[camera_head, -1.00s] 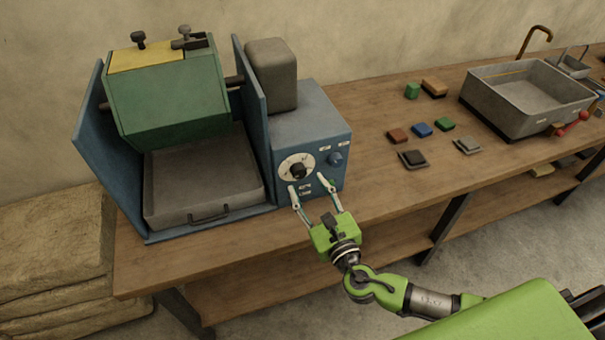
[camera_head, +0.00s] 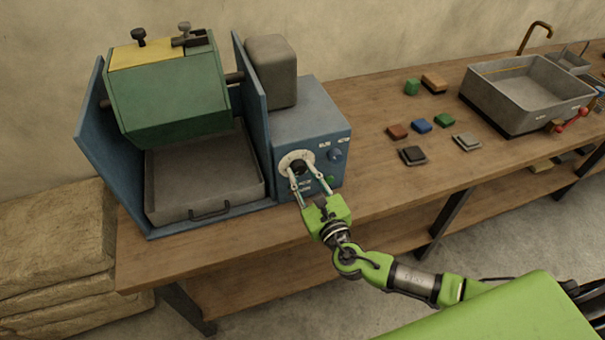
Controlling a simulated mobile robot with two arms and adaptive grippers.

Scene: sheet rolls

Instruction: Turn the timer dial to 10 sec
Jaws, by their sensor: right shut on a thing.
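The timer dial is a black knob (camera_head: 298,166) on a round white scale plate (camera_head: 287,159), on the front of a blue control box (camera_head: 312,120). My right gripper (camera_head: 299,172) is at the dial with its two fingers closed in on the knob, one on each side. The fingers and hand cover the lower part of the scale, so the pointer and its reading cannot be made out. My left gripper is not in view.
A green drum (camera_head: 168,98) hangs over a grey tray (camera_head: 203,175) at left. Small coloured blocks (camera_head: 421,125) and a grey sink (camera_head: 520,105) are to the right.

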